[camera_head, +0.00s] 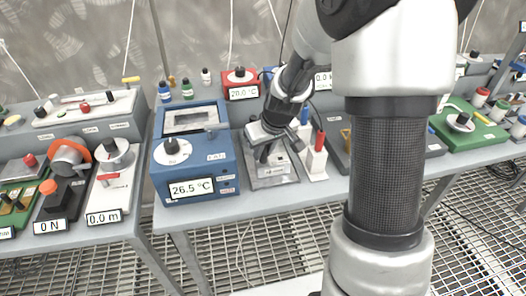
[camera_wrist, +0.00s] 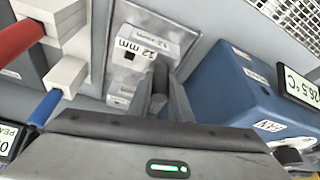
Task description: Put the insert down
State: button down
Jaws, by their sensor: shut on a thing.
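My gripper (camera_wrist: 160,92) is shut on a small grey, rod-like piece, the insert (camera_wrist: 158,102). The insert is partly hidden between the fingers in the wrist view, and I cannot make it out in the head view. A white block labelled 12 mm (camera_wrist: 131,54) with a small dark square opening stands just beyond the fingertips, on a grey plate (camera_wrist: 165,24). In the head view my gripper (camera_head: 265,150) is low over this grey plate (camera_head: 262,183), close to the white block (camera_head: 283,170). I cannot tell whether the insert touches the block.
A blue box reading 26.5 °C (camera_head: 190,150) stands close on the left of the plate. White holders with a red handle (camera_head: 319,141) and a blue handle stand close on its right. A red display box (camera_head: 240,84) is behind. The grey bench's front strip (camera_head: 270,203) is clear.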

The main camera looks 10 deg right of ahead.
jog(key=shift+f, duration=0.2)
jog(key=c, duration=1.6)
grip_release()
jog(key=shift+r, duration=0.15)
